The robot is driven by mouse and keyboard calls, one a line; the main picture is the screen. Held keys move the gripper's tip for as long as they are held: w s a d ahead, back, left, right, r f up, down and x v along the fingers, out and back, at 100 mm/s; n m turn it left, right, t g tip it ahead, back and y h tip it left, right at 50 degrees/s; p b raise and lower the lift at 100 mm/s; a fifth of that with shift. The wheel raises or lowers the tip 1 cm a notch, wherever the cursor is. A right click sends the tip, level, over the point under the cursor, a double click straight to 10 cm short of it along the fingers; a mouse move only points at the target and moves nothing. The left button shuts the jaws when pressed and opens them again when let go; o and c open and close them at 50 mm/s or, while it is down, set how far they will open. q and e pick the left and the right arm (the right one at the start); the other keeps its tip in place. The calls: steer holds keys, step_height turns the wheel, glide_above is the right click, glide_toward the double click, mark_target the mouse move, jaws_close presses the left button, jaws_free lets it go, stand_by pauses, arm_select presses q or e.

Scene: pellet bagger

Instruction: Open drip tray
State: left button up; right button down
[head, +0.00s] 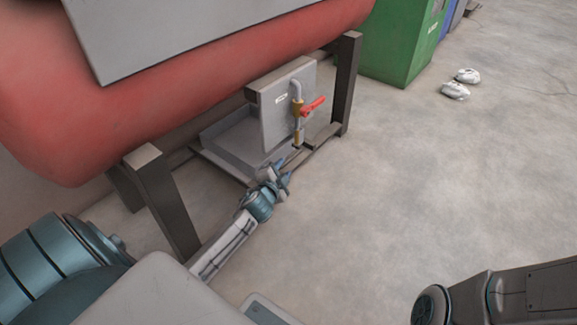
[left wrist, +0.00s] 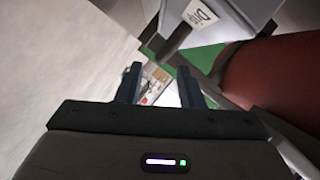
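The drip tray (head: 222,149) is a shallow grey tray low under the red tank, behind and left of a grey upright panel (head: 279,107). The panel hides part of it. My left gripper (head: 284,173) is in front of the tray's near right side, close to the floor. Its two fingers stand apart with nothing visible between them. In the left wrist view the fingers (left wrist: 160,88) also show a clear gap. I cannot tell whether the gripper touches the tray or its front edge. My right gripper is out of view.
The red tank (head: 200,75) rests on dark frame legs (head: 346,85) beside the gripper. A pipe with a red valve handle (head: 313,106) is on the panel. A green bin (head: 405,40) and white shoe-like items (head: 456,90) stand farther back.

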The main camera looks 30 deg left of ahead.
mark_target(287, 162)
arm_select(q)
steer(key=b+x, duration=0.1)
steer(key=x, duration=0.1)
steer(key=b+x, duration=0.1)
steer(key=x, duration=0.1)
steer(key=shift+w+a+f, duration=0.1)
steer(key=shift+w+f, duration=0.2)
steer(key=shift+w+a+b, duration=0.15)
steer(key=shift+w+b, duration=0.15)
steer(key=shift+w, duration=0.4)
steer(key=shift+c, duration=0.2)
jaws_close()
